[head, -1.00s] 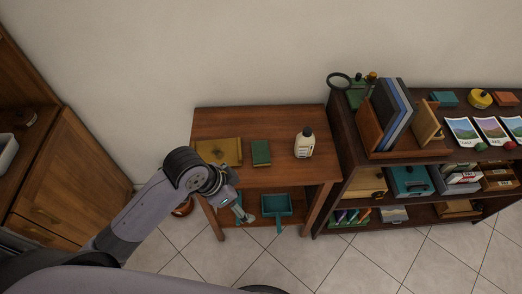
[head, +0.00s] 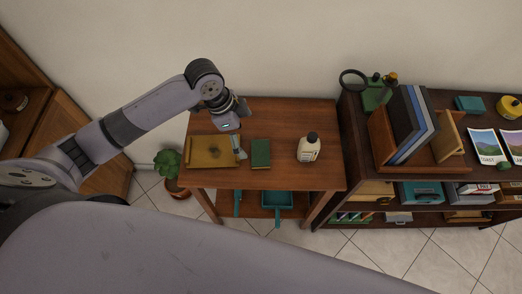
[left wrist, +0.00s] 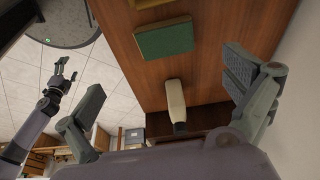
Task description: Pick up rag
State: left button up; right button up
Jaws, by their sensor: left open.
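A flat mustard-yellow cloth, apparently the rag (head: 208,152), lies on the left part of the wooden table (head: 280,113) and has a dark patch. In the left wrist view only an edge of a yellow thing (left wrist: 150,3) shows at the top. My left gripper (head: 239,128) is open and empty above the table, by the rag's right end; one finger overlaps that end in the picture. Its spread fingers (left wrist: 165,88) frame the left wrist view. My right gripper (left wrist: 65,70) shows small at the left there, its fingers apart, over the floor.
A green block or book (head: 260,154) lies right of the rag. A white bottle with a dark cap (head: 308,149) stands further right. A teal dustpan (head: 277,204) is on the lower shelf. A loaded dark shelf (head: 352,130) adjoins at right; a potted plant (head: 168,165) stands at left.

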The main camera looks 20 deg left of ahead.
aim_at(260, 152)
pick_arm(q)
jog(key=x, duration=0.7)
jog(key=shift+w+d+f, duration=0.15)
jog(key=shift+w+f, duration=0.1)
jog(key=shift+f, duration=0.05)
jog(key=shift+w+d+f+p, duration=0.1)
jog(key=shift+d+f+p, duration=0.05)
jog(key=shift+f+p, duration=0.25)
jog(key=x, duration=0.3)
jog(key=shift+w+d+f, duration=0.15)
jog(key=shift+w, duration=0.05)
jog(key=shift+d+f, duration=0.1)
jog(key=shift+f, duration=0.25)
pick_arm(e)
jog(key=shift+w+d+r, duration=0.15)
jog(key=shift+w+r, duration=0.05)
jog(key=shift+r, duration=0.55)
jog(key=shift+w, duration=0.1)
pick_arm(q)
jog(key=c, duration=1)
pick_arm(e)
jog(key=shift+w, duration=0.35)
